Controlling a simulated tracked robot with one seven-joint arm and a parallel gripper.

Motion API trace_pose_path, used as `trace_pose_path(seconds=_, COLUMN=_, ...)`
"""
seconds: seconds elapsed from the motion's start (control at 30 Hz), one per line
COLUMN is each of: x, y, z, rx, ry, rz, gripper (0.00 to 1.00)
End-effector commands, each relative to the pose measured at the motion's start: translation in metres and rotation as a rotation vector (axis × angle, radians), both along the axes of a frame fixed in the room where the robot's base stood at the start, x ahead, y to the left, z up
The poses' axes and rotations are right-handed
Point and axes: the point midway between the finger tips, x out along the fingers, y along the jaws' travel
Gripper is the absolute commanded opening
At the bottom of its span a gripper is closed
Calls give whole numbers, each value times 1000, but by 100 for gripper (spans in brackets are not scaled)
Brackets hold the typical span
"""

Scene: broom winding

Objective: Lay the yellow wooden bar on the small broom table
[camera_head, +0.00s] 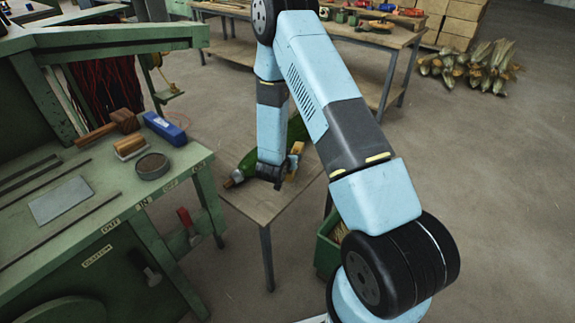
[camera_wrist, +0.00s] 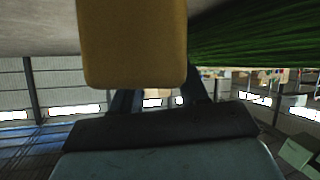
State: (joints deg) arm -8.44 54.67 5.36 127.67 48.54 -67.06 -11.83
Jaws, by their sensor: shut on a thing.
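The yellow wooden bar (camera_head: 296,156) is a short block in my gripper (camera_head: 285,173), low over the small broom table (camera_head: 258,206). In the wrist view the bar (camera_wrist: 135,45) fills the top middle, between and beyond the two dark fingers (camera_wrist: 160,98). The gripper is shut on it. The table has a bare brownish top and dark legs. I cannot tell whether the bar touches the tabletop. My arm hides part of the table.
A green broom-like object (camera_head: 240,172) lies on the small table beside my gripper; its green bristles (camera_wrist: 265,38) show close by in the wrist view. A green workbench (camera_head: 100,240) with tools stands left. A green bin (camera_head: 328,250) stands right of the table.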

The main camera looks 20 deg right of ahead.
Motion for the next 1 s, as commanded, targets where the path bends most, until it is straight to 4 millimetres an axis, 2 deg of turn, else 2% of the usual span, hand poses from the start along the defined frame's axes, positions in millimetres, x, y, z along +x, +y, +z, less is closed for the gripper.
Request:
trace_pose_path(seconds=0.1, x=6, y=-5, z=-10, rx=0, ry=1, rz=-2, gripper=0)
trace_pose_path(seconds=0.3, x=5, y=-4, z=-34, rx=-1, ry=2, rz=0, gripper=0)
trace_pose_path(seconds=0.57, x=5, y=-3, z=-38, rx=0, ry=0, rz=0, gripper=0)
trace_pose_path(seconds=0.6, x=5, y=-3, z=-38, rx=0, ry=1, rz=0, gripper=47)
trace_pose_path(seconds=0.83, x=5, y=-2, z=-38, rx=0, ry=1, rz=0, gripper=69)
trace_pose_path(seconds=1.0, x=5, y=-2, z=-38, rx=-1, ry=1, rz=0, gripper=70)
